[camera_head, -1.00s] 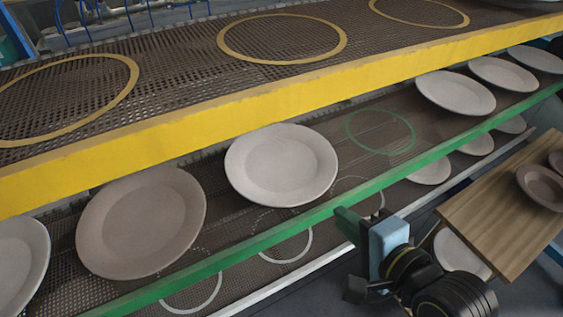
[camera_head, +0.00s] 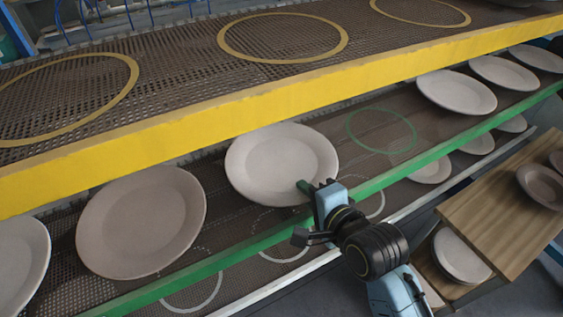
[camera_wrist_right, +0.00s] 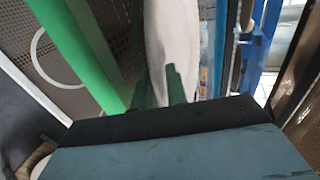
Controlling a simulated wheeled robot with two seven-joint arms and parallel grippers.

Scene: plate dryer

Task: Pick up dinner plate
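A white dinner plate (camera_head: 278,160) lies at the middle of the green-edged rack level, its near rim close to my right gripper (camera_head: 306,187). The gripper's green fingers are at that rim. In the right wrist view the two fingers (camera_wrist_right: 160,88) stand a little apart, with the pale plate (camera_wrist_right: 172,35) just beyond and around their tips. I cannot tell whether they touch it. Further plates lie on the same level: a greyish one (camera_head: 140,222) and a partly cut-off one (camera_head: 18,265) on the left, and several at the upper right. My left gripper is out of view.
The yellow-edged upper level (camera_head: 200,117) overhangs the plates from behind. An empty green ring (camera_head: 381,131) marks free shelf room.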

